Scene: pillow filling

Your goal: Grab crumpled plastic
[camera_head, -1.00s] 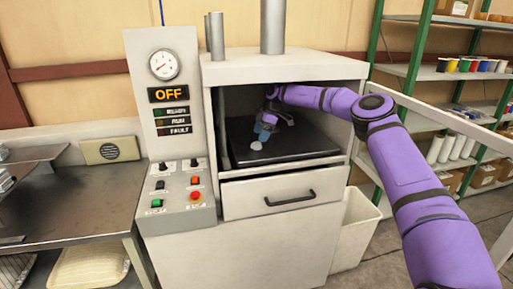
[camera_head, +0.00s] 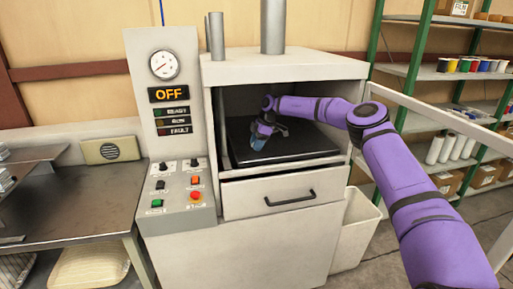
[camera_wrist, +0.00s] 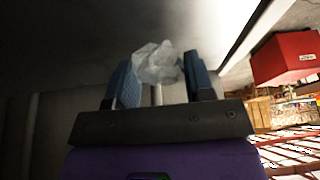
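A pale, translucent crumpled plastic piece (camera_wrist: 157,62) shows in the wrist view between and just beyond the two blue fingertips of my gripper (camera_wrist: 162,80). The fingers stand apart on either side of it. I cannot tell whether they touch it. In the head view my gripper (camera_head: 257,143) points down at the left part of the dark tray (camera_head: 300,148) inside the open machine chamber. The plastic is hidden behind the gripper there.
The chamber's walls and roof (camera_head: 285,68) enclose my gripper closely. A drawer (camera_head: 283,194) sits below the tray. The control panel (camera_head: 175,140) reads OFF, left of the opening. A red box (camera_wrist: 287,57) shows at the right in the wrist view.

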